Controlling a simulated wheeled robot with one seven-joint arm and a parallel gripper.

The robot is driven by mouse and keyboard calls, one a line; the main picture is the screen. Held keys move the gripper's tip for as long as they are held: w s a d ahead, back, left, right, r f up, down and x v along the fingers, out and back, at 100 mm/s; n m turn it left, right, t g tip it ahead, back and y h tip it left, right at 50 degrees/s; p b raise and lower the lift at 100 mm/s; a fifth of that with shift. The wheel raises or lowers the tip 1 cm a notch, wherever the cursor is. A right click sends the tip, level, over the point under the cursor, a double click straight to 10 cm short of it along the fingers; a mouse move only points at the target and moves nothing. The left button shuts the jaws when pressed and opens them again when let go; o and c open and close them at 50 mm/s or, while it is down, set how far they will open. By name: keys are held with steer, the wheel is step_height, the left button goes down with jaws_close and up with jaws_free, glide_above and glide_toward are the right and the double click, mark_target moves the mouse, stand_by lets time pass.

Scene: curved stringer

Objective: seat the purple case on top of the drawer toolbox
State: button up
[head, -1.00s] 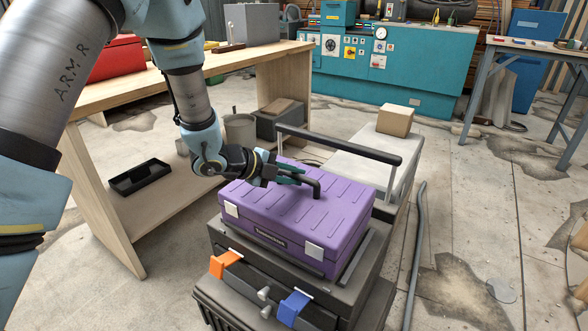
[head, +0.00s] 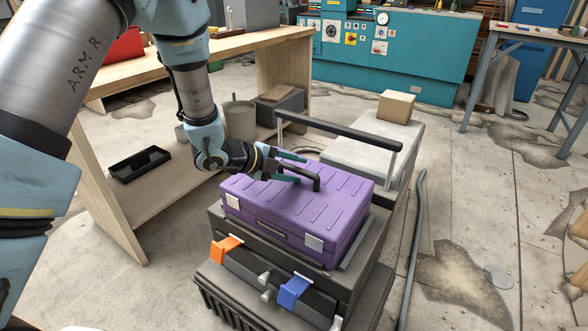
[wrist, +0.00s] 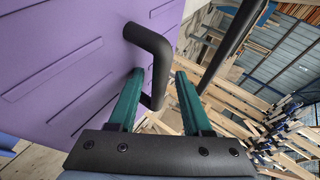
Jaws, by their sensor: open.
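The purple case (head: 290,208), with a black handle (head: 302,175) and pale latches, rests on top of the dark drawer toolbox (head: 270,258). It looks about level, with a strip of the toolbox's top showing along its right side. Whether its underside sits fully flush is hidden. My gripper (head: 291,167) is open at the case's handle, its green fingers spread apart just above the lid. In the wrist view the handle (wrist: 152,55) shows between and beyond the fingers of my gripper (wrist: 156,85), with the purple lid (wrist: 60,60) on the left.
The toolbox has an orange latch (head: 225,248) and a blue latch (head: 293,291) in front. A pull handle (head: 335,135) rises behind the case. A wooden bench (head: 105,200) stands left, and a cardboard box (head: 397,106) behind. Floor on the right is mostly clear.

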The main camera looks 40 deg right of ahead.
steer(key=v, duration=1.2)
steer(key=shift+w+r, duration=0.1)
steer(key=shift+w, duration=0.05)
